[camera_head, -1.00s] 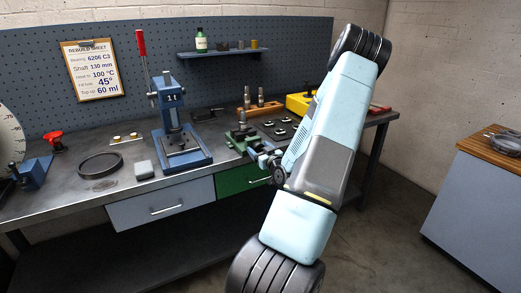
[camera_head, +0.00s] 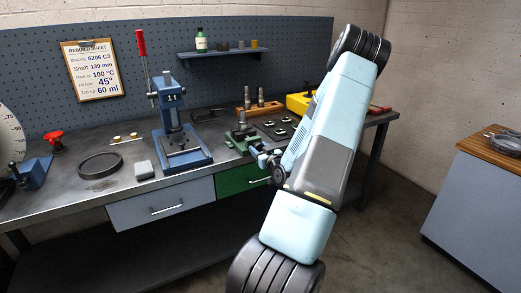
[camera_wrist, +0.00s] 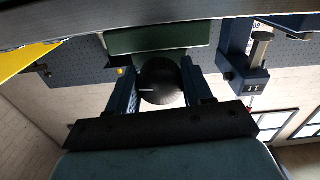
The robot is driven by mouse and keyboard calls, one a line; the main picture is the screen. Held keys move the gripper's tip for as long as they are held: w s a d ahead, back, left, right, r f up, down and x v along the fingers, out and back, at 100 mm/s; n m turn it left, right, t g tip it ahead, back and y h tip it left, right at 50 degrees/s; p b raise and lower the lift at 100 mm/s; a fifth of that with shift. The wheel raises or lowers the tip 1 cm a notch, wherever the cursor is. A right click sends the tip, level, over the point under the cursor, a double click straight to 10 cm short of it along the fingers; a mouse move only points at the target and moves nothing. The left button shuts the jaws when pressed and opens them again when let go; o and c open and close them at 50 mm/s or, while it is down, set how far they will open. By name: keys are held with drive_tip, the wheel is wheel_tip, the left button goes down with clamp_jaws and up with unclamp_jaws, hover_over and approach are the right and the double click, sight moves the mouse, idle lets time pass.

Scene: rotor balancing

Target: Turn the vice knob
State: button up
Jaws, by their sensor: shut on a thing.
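The green vice (camera_head: 241,136) stands at the front edge of the bench, right of the blue press, in the head view. Its green body (camera_wrist: 155,40) also shows at the top of the wrist view. The round black vice knob (camera_wrist: 160,88) has a short white mark that lies about level in the wrist view. My gripper (camera_wrist: 161,80) is shut on the knob, one finger on each side of it. In the head view my gripper (camera_head: 266,158) is at the vice's front, and my arm and hand largely hide the knob.
The blue press (camera_head: 180,130) with a red-handled lever stands left of the vice. A dark tray (camera_head: 277,128) and a yellow box (camera_head: 298,104) are behind and right of it. A green drawer (camera_head: 240,178) is below. The floor in front is clear.

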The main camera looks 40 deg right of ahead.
drive_tip(key=shift+m, duration=2.3)
drive_tip(key=o, duration=1)
drive_tip(key=v, duration=1.3)
drive_tip(key=shift+s+f, duration=0.1)
drive_tip(key=shift+s, duration=0.3)
